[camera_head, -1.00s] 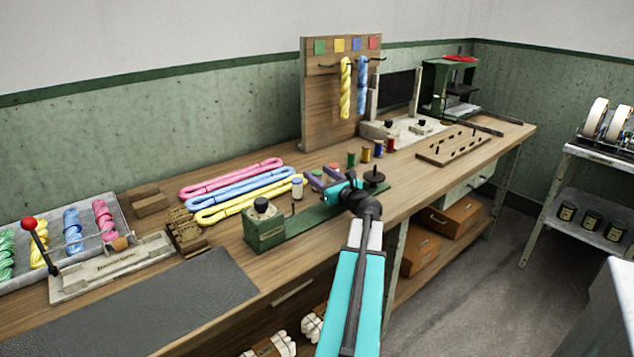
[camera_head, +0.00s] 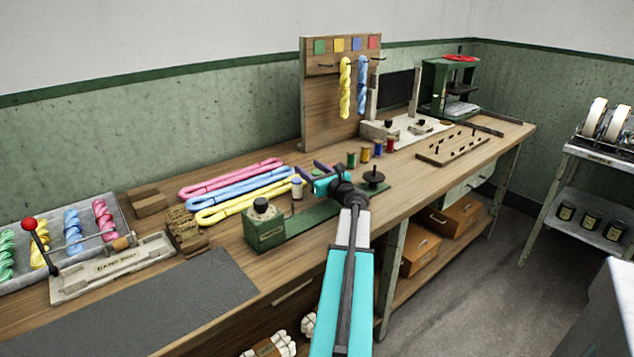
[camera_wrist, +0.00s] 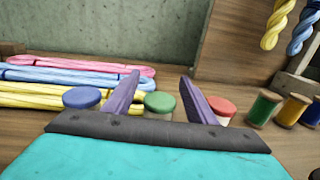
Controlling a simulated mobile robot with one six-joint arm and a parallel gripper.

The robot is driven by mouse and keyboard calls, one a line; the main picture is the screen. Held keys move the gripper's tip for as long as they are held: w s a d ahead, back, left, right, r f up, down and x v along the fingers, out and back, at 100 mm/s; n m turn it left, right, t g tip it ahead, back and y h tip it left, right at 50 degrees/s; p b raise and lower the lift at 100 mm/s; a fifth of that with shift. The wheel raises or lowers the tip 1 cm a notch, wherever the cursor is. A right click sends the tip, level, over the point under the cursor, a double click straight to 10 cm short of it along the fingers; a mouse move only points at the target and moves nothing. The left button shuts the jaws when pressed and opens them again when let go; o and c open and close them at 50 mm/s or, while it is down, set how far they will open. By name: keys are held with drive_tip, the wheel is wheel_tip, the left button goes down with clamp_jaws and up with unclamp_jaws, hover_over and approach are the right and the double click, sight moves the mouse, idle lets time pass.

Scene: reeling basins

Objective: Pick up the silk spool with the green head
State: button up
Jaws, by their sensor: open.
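The silk spool with the green head (camera_wrist: 160,102) stands on the bench in the wrist view, straight ahead of my gripper. Its body is mostly hidden behind the gripper's front edge. My gripper (camera_wrist: 160,78) is open, with one purple finger on each side of the green head in the picture. I cannot tell how far the fingers reach along the spool. A blue-headed spool (camera_wrist: 82,98) is left of the left finger and a red-headed spool (camera_wrist: 222,106) is right of the right finger.
Pink, blue and yellow skeins (camera_head: 240,187) lie to the left. A green-based winding device (camera_head: 265,225) stands in front. Several thread spools (camera_head: 365,154) stand to the right, before a pegboard (camera_head: 320,110) with hanging skeins.

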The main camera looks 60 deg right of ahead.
drive_tip(key=c, duration=1.1)
drive_tip(key=shift+c, duration=0.2)
drive_tip(key=shift+r, duration=0.15)
drive_tip(key=shift+r, duration=0.85)
drive_tip(key=s+d+r, duration=0.1)
drive_tip(key=s+r, duration=0.2)
drive_tip(key=s, duration=1.3)
drive_tip(key=shift+d, duration=0.4)
